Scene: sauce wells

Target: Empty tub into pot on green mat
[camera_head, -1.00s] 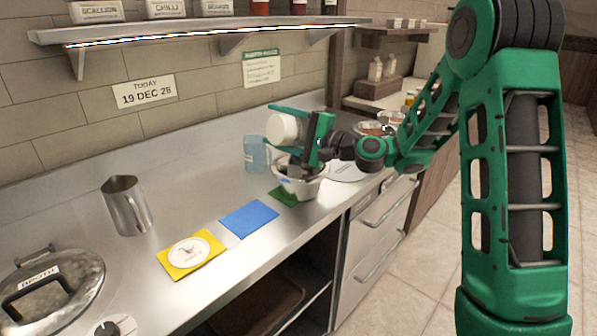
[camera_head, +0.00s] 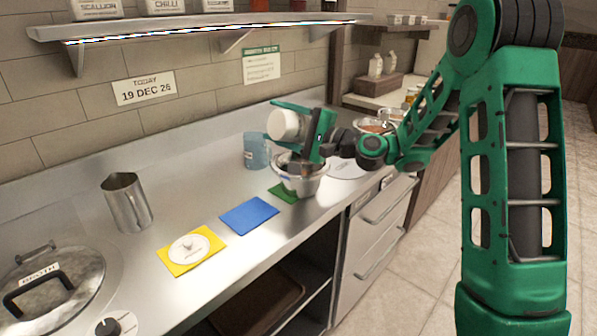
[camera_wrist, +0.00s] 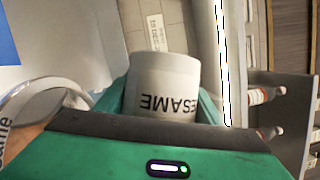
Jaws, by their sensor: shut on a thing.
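My gripper (camera_head: 290,122) is shut on a white round tub (camera_head: 283,125). In the wrist view the tub (camera_wrist: 163,80) shows the word SESAME upside down between the green fingers. The tub looks tipped on its side in the head view, above the pot. The pot (camera_head: 312,187) is a light, shiny bowl shape and stands on the green mat (camera_head: 280,193). My gripper and wrist hide part of the pot's opening. In the wrist view a round rim (camera_wrist: 50,86) shows at the left with brownish content. I cannot see whether anything is falling from the tub.
A blue mat (camera_head: 249,216) and a yellow mat (camera_head: 176,268) with a white disc (camera_head: 189,248) lie left of the pot. A bluish clear container (camera_head: 256,151) stands close behind it. A metal jug (camera_head: 127,204) and a lidded broth pot (camera_head: 62,287) are further left. A shelf (camera_head: 200,27) runs above.

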